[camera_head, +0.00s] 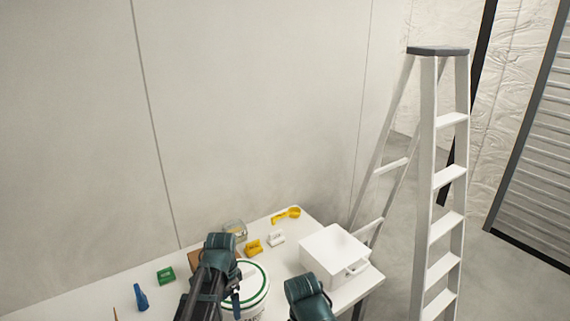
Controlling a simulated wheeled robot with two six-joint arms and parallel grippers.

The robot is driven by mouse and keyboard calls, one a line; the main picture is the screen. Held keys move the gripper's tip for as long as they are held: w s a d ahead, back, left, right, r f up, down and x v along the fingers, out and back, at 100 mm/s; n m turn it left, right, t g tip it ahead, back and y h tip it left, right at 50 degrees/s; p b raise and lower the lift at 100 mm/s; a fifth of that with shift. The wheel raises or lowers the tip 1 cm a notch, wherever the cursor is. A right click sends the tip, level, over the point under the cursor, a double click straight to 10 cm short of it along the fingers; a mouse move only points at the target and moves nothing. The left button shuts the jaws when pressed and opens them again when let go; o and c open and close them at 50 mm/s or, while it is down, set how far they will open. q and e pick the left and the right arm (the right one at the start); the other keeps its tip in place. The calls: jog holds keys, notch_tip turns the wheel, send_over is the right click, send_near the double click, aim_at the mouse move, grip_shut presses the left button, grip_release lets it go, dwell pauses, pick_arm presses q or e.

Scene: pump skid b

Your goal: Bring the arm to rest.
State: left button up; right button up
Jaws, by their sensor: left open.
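My left arm and gripper (207,285) show at the bottom of the head view, above the near part of the white table (88,286). The gripper is open, and I see nothing held in it. Its fingertips are hard to make out against the arm.
On the table are a white box with a handle (334,252), a yellow tool (286,215), a yellow block (254,247), a white block (276,238), a clear container (235,229), a green block (166,275) and a blue item (141,298). A stepladder (442,180) stands right.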

pick_arm(q)
jog(key=s+d+f+n+y+b, duration=0.1)
jog(key=s+d+f+n+b, duration=0.6)
jog(key=s, duration=0.6)
notch_tip(320, 180, down, 3)
jog(key=d+b, duration=0.2)
jog(key=shift+d, duration=0.4)
pick_arm(e)
notch_tip(320, 180, down, 10)
jog(key=shift+w, duration=0.3)
